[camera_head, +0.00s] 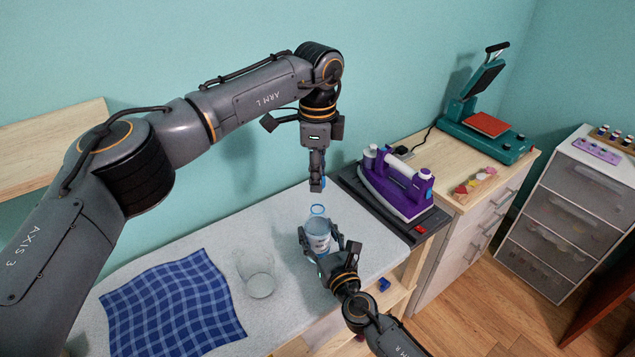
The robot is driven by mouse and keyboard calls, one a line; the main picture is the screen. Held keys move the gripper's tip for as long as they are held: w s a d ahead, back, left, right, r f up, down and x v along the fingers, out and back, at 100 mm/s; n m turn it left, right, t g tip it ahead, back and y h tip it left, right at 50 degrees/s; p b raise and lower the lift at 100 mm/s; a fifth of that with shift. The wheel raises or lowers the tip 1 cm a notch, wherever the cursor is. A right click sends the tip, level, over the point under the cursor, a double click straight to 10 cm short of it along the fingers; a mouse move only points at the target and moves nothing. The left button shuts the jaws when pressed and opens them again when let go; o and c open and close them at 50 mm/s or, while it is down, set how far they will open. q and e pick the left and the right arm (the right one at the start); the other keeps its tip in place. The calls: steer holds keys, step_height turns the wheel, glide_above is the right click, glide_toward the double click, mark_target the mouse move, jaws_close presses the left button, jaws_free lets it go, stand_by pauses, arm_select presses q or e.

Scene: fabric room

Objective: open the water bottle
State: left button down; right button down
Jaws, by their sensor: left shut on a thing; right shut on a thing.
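The clear water bottle (317,228) stands upright on the grey padded table, with a blue ring around its neck and no cap on its mouth. My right gripper (322,243) is shut around the bottle's body from the front. My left gripper (317,187) points down, a little above the bottle's mouth and apart from it. It is shut on a small blue cap (323,183), mostly hidden by the fingers.
An empty clear glass (257,275) stands left of the bottle. A blue checked cloth (172,312) lies further left. A purple iron (397,185) rests on a dark stand to the right. A teal heat press (485,125) stands on the cabinet behind.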

steer(key=shift+c, duration=2)
jaws_free()
steer(key=shift+s, duration=0.1)
